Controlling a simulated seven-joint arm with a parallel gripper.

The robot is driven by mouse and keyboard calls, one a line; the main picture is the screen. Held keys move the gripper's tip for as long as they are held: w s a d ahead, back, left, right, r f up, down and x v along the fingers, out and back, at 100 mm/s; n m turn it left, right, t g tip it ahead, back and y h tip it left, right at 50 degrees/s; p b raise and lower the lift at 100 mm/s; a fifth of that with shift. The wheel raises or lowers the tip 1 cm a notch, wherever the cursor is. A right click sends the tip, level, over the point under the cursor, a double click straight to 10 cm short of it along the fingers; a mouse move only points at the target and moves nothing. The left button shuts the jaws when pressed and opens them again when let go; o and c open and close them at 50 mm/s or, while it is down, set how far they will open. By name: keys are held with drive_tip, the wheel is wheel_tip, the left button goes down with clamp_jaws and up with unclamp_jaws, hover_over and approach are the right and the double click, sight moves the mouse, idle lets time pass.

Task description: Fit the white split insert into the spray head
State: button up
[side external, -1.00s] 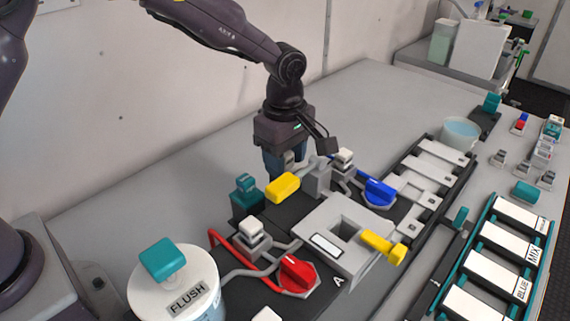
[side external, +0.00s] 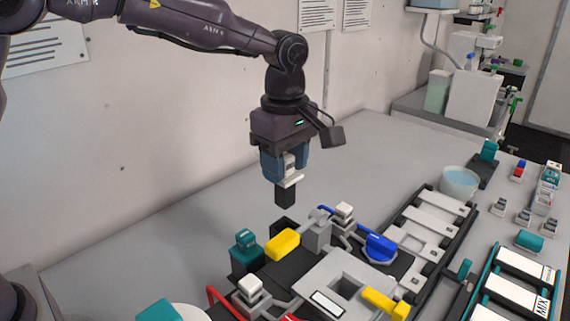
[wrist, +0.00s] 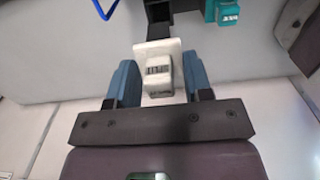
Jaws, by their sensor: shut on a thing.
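My gripper (side external: 285,167) hangs in the air above the back of the fixture, shut on the white split insert (side external: 290,180). In the wrist view, the insert (wrist: 158,72) sits between the blue fingers, its grey-white block marked "SPLIT". It has a white flange and a dark stem (side external: 285,197) pointing down, clear of everything below. A black open holder (side external: 284,226) stands under it, partly hidden behind the yellow-handled part. No part is clearly labelled as the spray head; a grey block (side external: 318,292) with a rectangular opening lies at the front, empty as far as shows.
A yellow handle (side external: 283,244), a blue knob (side external: 380,247) and another yellow handle (side external: 384,303) stand around the grey block. A teal-topped part (side external: 245,252) is at left. A black rack (side external: 408,262) and a bowl (side external: 460,181) are at right. The table behind is clear.

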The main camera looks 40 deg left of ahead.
wheel_tip(320, 180, up, 7)
drive_tip(key=shift+r, duration=0.1)
drive_tip(key=s+d+m, duration=0.2)
drive_tip(key=d+m, duration=0.6)
drive_tip(key=m, duration=0.1)
drive_tip(key=s+d+m, duration=0.3)
drive_tip(key=d+m, duration=0.5)
drive_tip(key=m, duration=0.1)
wheel_tip(320, 180, down, 10)
drive_tip(key=shift+w+r, duration=0.2)
drive_tip(key=shift+w, duration=0.05)
drive_tip(key=shift+f, duration=0.1)
drive_tip(key=shift+f, duration=0.8)
